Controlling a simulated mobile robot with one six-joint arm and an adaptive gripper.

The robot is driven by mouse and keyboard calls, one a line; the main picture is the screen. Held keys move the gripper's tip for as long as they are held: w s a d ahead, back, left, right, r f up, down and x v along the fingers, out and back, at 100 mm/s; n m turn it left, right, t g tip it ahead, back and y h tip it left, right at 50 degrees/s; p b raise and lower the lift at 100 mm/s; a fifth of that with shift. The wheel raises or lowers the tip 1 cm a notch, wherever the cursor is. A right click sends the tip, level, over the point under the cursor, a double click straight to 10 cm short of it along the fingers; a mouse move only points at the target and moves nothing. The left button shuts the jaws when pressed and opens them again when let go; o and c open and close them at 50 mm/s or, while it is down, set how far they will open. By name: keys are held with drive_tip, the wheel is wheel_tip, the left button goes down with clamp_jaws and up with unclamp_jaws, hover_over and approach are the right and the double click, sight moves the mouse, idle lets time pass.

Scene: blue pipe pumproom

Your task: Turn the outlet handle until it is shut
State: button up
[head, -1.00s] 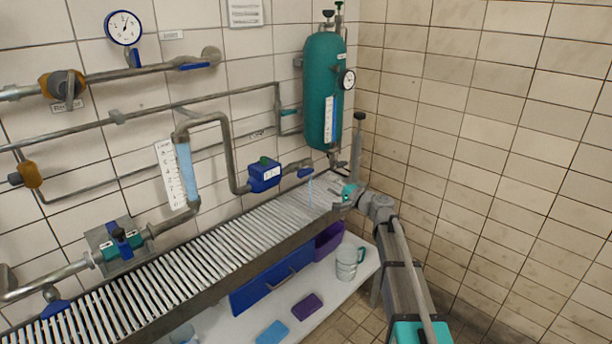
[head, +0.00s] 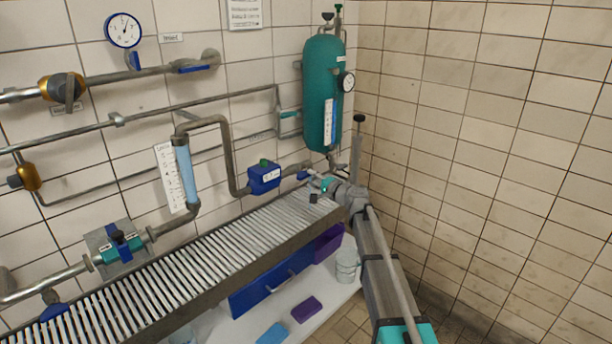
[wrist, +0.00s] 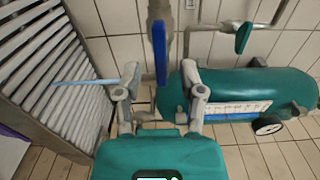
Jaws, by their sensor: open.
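The outlet handle is a flat blue lever (wrist: 160,52) at the end of a grey pipe, seen in the wrist view at top centre. It lies lengthwise along the pipe's line. My gripper (wrist: 161,74) is open, with one finger on each side of the lever's free end and a visible gap to both. In the head view my gripper (head: 316,184) is at the pipe outlet below the teal tank, and mostly covers the handle. A thin light-blue stream (wrist: 85,82) shows left of the fingers in the wrist view.
The teal tank (head: 321,95) with its gauge stands close above and behind my gripper. A slatted grating (head: 215,245) runs below the pipes. A blue box-shaped meter (head: 264,177) sits on the pipe to the left. The tiled wall on the right is bare.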

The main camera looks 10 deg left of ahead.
sight(307, 177)
drive_tip(key=shift+x, duration=2.65)
